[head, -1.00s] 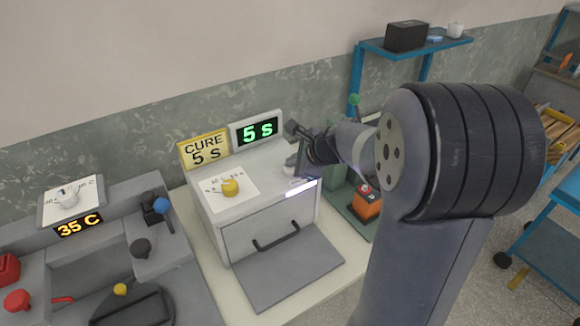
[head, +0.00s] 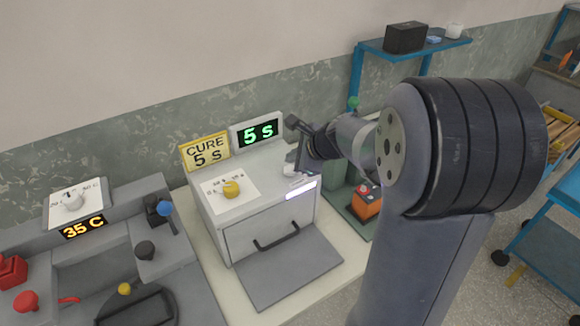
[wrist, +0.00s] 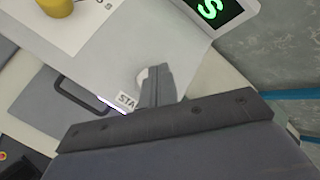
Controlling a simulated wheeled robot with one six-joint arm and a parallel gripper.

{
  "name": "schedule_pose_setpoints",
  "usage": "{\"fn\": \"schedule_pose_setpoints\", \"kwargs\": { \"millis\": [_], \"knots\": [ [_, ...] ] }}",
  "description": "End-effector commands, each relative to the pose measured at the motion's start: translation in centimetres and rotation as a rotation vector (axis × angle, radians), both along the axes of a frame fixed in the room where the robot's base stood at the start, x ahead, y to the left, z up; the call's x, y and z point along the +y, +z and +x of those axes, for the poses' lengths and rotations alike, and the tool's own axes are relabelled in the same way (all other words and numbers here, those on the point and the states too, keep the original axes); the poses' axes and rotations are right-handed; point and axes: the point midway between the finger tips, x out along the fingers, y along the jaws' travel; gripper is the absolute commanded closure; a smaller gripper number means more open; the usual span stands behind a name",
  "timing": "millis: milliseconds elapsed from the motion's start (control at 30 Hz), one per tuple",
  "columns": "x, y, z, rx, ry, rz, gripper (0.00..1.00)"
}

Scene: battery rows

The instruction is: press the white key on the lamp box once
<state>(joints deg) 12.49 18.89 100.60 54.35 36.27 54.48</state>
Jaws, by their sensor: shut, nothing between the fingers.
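The lamp box (head: 268,207) is a light grey box on the bench, with a yellow knob (head: 231,189) on a white dial plate on top. A green display (head: 257,132) behind it reads 5 S. The white key (head: 289,171) is on the box top near its right end. In the wrist view the key (wrist: 141,77) shows partly behind my fingers, beside a label whose visible letters read STA. My gripper (wrist: 156,73) is shut and empty, its tips over or right beside the key. I cannot tell whether they touch it.
A yellow card (head: 205,151) reads CURE 5 S. A white strip (head: 300,190) glows on the box front, above a drawer-like front with a dark handle (head: 277,237). A grey machine (head: 105,262) showing 35 C stands left. An orange block (head: 366,203) stands right.

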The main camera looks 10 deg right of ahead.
Motion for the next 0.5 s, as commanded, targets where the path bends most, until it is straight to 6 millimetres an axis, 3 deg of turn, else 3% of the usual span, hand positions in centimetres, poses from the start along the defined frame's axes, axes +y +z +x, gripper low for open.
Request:
{"fn": "schedule_pose_setpoints", "kwargs": {
  "millis": [300,500],
  "knots": [
    [0.0,3.7,0.0,0.0,0.001,-0.001,1.0],
    [0.0,4.7,0.0,0.0,0.0,0.0,1.0]
  ]
}}
